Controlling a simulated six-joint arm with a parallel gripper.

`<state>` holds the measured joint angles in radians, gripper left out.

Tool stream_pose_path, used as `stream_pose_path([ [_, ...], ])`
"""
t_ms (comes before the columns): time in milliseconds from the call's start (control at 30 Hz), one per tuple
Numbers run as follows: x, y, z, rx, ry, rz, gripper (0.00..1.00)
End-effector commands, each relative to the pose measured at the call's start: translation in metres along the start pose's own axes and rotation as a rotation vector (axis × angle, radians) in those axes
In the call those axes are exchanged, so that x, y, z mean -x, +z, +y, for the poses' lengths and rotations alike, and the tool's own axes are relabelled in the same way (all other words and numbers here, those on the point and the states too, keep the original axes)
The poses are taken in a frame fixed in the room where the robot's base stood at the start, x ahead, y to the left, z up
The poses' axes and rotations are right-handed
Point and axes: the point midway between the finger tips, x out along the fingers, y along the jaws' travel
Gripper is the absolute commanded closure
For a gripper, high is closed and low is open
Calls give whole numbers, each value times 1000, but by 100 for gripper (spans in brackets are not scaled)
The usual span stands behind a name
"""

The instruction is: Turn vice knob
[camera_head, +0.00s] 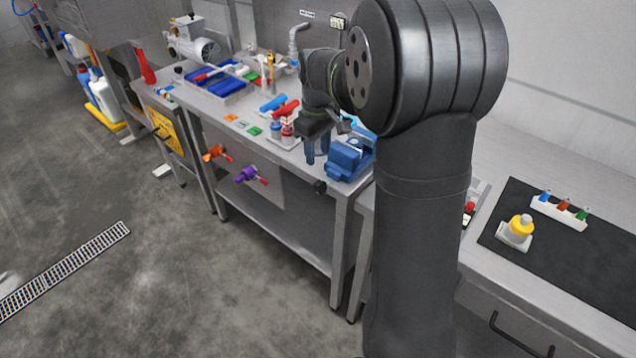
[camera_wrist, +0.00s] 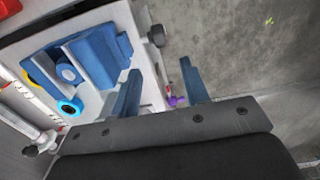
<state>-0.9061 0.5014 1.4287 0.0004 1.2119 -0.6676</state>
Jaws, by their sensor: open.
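The blue vice (camera_head: 350,160) sits at the right front corner of the steel bench. Its dark round knob (camera_head: 320,187) sticks out at the bench's front edge. In the wrist view the vice (camera_wrist: 98,58) is at upper left and the knob (camera_wrist: 156,36) is at top centre. My gripper (camera_head: 317,158) points down just left of the vice, above the knob. Its blue fingers are apart with nothing between them. In the wrist view my gripper (camera_wrist: 159,68) has the knob just beyond its fingertips, roughly in line with the gap; no contact shows.
Orange (camera_head: 216,153) and purple (camera_head: 250,175) valve handles stick out of the bench front. A blue tray (camera_head: 215,85) lies farther left. A black mat (camera_head: 570,245) covers the right counter. The floor in front is clear.

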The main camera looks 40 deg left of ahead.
Motion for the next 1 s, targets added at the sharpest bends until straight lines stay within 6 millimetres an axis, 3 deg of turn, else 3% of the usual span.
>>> stream_pose_path([
  [300, -72, 1, 0, -2, -3, -2, 58],
  [500, -103, 1, 0, -2, -2, -1, 58],
  [700, -116, 0, 0, -2, 0, 1, 58],
  [967, -117, 0, 0, -2, 0, 2, 58],
  [1000, -117, 0, 0, -2, 0, 2, 62],
])
